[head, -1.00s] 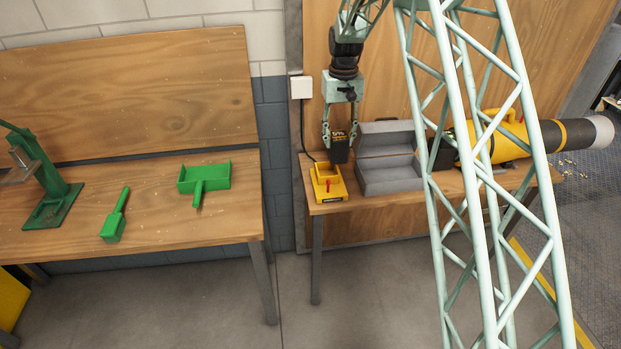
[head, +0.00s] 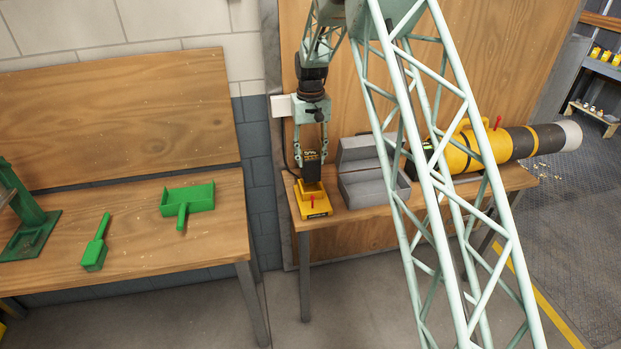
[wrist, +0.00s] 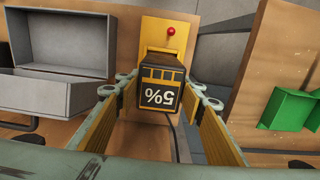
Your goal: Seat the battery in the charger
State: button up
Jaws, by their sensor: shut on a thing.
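The battery (head: 312,168) is a dark block with yellow marks, held upright between the fingers of my gripper (head: 311,150). In the wrist view the battery (wrist: 160,88) shows a "5%" label, and my gripper's yellow pads (wrist: 160,118) stand on both sides of it. The yellow charger (head: 314,207) with a red lever sits at the left end of the right-hand bench. The battery is over the charger, its lower end at the charger's top; I cannot tell whether it is fully down. The charger (wrist: 168,36) also shows behind the battery in the wrist view.
An open grey case (head: 372,190) stands just right of the charger. A yellow and black cylindrical machine (head: 480,150) lies further right. A white wall box (head: 283,106) is behind the gripper.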

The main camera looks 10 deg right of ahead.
aim_at(311, 174)
jog(key=shift+f, duration=1.85)
jog(key=shift+f, duration=0.1)
jog(key=shift+f, duration=1.8)
jog(key=shift+f, duration=0.15)
jog(key=o, duration=1)
notch_tip(311, 174, up, 12)
jog(key=shift+f, duration=0.1)
jog(key=shift+r, duration=0.25)
